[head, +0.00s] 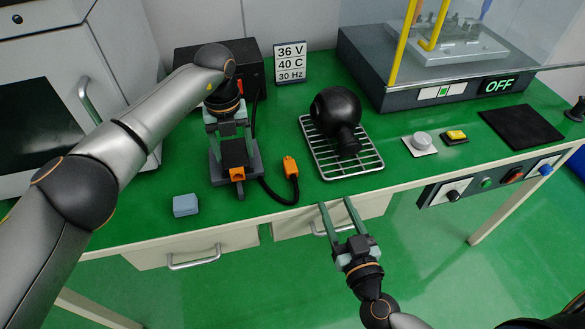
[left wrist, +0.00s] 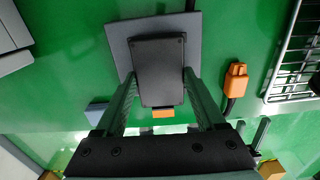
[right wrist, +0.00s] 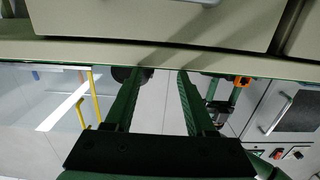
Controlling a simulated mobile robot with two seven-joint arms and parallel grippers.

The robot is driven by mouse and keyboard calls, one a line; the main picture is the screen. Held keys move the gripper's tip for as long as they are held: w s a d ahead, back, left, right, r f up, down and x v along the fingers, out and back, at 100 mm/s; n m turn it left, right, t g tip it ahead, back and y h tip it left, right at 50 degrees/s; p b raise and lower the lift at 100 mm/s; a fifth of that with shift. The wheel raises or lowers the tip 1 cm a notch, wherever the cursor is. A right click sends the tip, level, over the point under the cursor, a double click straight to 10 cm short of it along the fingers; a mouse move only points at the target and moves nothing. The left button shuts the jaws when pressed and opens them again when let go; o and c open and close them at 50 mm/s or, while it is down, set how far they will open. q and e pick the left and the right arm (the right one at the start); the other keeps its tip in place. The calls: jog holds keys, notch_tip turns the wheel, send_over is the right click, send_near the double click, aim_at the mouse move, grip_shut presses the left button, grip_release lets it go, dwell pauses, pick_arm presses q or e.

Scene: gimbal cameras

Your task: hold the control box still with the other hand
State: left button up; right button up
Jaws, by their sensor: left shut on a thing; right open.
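The control box (head: 234,152) is a small dark grey box with an orange connector (head: 237,174) on its near side. It rests on a grey base plate (left wrist: 119,40) on the green table. My left gripper (head: 228,128) reaches down from above with one finger on each side of it. In the left wrist view the box (left wrist: 160,70) sits between the fingers, and the gripper is shut on it. My right gripper (head: 339,208) is open and empty, just off the table's front edge. Its spread fingers show in the right wrist view (right wrist: 158,90).
A black cable with an orange plug (head: 290,167) lies right of the box. A blue block (head: 185,205) lies at the left front. A wire rack (head: 355,170) carries a black round object (head: 335,110). Drawer handles (head: 194,261) stick out below the table edge.

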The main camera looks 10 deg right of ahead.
jog(key=w+a+r+m+t+h, duration=0.1)
jog(key=w+r, duration=0.2)
jog(key=r, duration=0.4)
jog(key=w+a+r+m+t+h, duration=0.1)
jog(key=w+r+m+t, duration=0.1)
jog(key=r, duration=0.5)
jog(key=n+g+y, duration=0.2)
jog(key=n+g, duration=0.1)
jog(key=g, duration=0.4)
send_near(291, 165)
jog(key=x, duration=1)
jog(key=shift+a, duration=0.1)
jog(key=shift+s, duration=0.1)
grip_shut()
jog(key=shift+r, duration=1.95)
